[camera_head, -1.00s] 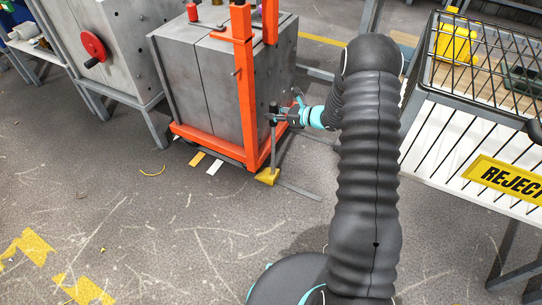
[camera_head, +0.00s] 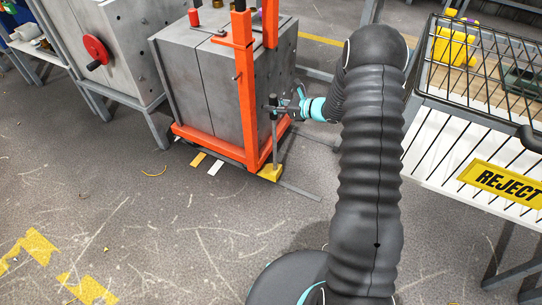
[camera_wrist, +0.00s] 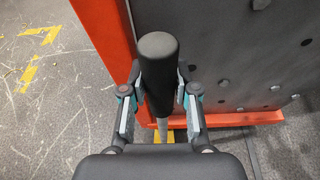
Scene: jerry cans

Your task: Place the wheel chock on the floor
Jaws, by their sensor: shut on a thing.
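The wheel chock (camera_head: 270,173) is a yellow block with an upright grey rod and a black handle on top. In the head view it is at the floor beside the front corner of the orange cart frame (camera_head: 245,90). I cannot tell whether its base touches the floor. My gripper (camera_head: 276,109) is shut on the chock's handle. In the wrist view the black handle (camera_wrist: 158,60) stands between the two fingers of my gripper (camera_wrist: 160,90). Part of the yellow block (camera_wrist: 180,136) shows below, mostly hidden by the gripper.
A large grey mould block (camera_head: 205,95) sits in the orange frame, close to my gripper. A wire-topped reject table (camera_head: 470,150) stands right of my arm. The floor in front is clear.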

